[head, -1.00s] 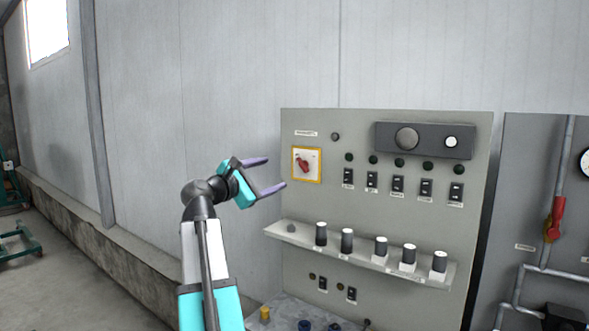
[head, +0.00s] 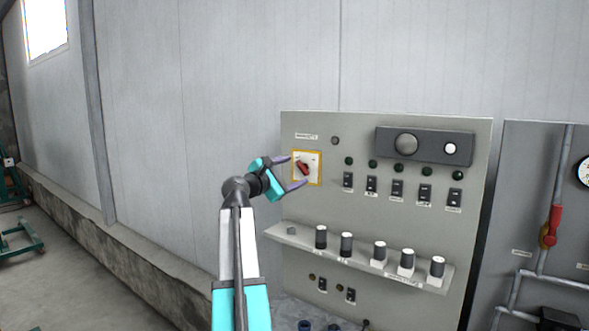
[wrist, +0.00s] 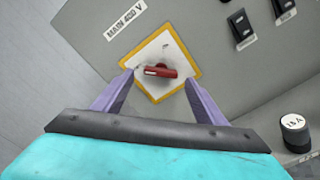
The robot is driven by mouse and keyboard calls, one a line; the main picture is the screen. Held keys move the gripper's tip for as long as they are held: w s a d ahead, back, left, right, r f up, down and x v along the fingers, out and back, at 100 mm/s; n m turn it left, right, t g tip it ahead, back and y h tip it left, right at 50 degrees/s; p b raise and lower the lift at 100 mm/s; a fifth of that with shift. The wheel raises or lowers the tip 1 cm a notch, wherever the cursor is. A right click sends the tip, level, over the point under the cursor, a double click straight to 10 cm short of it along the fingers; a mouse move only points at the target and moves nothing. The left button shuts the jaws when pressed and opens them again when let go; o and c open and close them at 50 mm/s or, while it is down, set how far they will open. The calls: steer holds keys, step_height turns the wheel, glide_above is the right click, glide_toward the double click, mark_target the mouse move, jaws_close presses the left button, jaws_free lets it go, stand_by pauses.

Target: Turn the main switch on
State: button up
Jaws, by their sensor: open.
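The main switch is a red rotary handle (head: 304,168) on a white plate with a yellow border (head: 320,170), at the upper left of the grey panel. In the wrist view the red handle (wrist: 160,71) lies roughly crosswise, between and beyond the fingertips, below a "MAIN 480 V" label (wrist: 125,19). My gripper (head: 297,172) is open, with its two purple fingers pointing at the switch. It also shows in the wrist view (wrist: 158,78), with one finger on each side of the handle. I cannot tell whether either finger touches the handle or plate.
Several black rocker switches (head: 371,185) and dark indicator lamps (head: 373,164) lie right of the main switch. Below, a shelf (head: 283,235) carries several dark cylindrical knobs (head: 347,244). A grey panel with pipes and a red valve handle (head: 554,222) stands at right. Open floor lies left.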

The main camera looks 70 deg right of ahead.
mark_target(303, 168)
steer(key=shift+x, duration=1.1)
